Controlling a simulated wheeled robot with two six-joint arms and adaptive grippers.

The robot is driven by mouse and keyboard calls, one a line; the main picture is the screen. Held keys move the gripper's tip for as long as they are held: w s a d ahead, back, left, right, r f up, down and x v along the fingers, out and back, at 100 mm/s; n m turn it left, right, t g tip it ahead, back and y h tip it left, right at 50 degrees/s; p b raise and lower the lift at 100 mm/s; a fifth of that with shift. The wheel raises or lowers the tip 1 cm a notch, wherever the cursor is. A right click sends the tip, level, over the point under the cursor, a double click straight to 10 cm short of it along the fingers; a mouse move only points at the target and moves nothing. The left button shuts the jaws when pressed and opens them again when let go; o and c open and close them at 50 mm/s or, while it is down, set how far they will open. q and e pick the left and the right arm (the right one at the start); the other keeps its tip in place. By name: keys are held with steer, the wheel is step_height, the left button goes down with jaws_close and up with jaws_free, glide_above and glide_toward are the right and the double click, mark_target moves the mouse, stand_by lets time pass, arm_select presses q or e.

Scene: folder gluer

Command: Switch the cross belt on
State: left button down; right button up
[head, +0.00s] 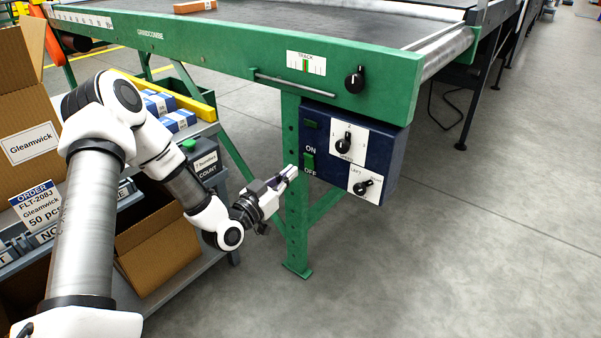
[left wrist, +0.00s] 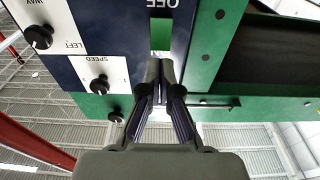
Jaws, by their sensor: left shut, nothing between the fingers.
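The dark blue control box (head: 383,150) hangs under the green belt frame. On its left side is a green switch (head: 308,161) between the printed words ON above and OFF below. I cannot tell which way the switch is set. My left gripper (head: 292,172) is shut and empty, its tips just left of the switch near its lower end. Contact cannot be told. My right gripper is out of view.
Speed knob (head: 345,145) and left/way knob (head: 362,187) sit on white plates right of the switch. A green leg (head: 297,235) stands beside the box. A cart (head: 190,265) with cartons is at the left. Floor at the right is clear.

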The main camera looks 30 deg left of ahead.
mark_target(307, 157)
arm_select(q)
steer(key=w, duration=0.1)
steer(key=w+b, duration=0.1)
steer(key=w, duration=0.2)
steer(key=shift+w+d+r+b, duration=0.2)
steer(key=shift+w+r+b, duration=0.05)
steer(key=shift+w+b, duration=0.15)
steer(key=shift+r, duration=0.1)
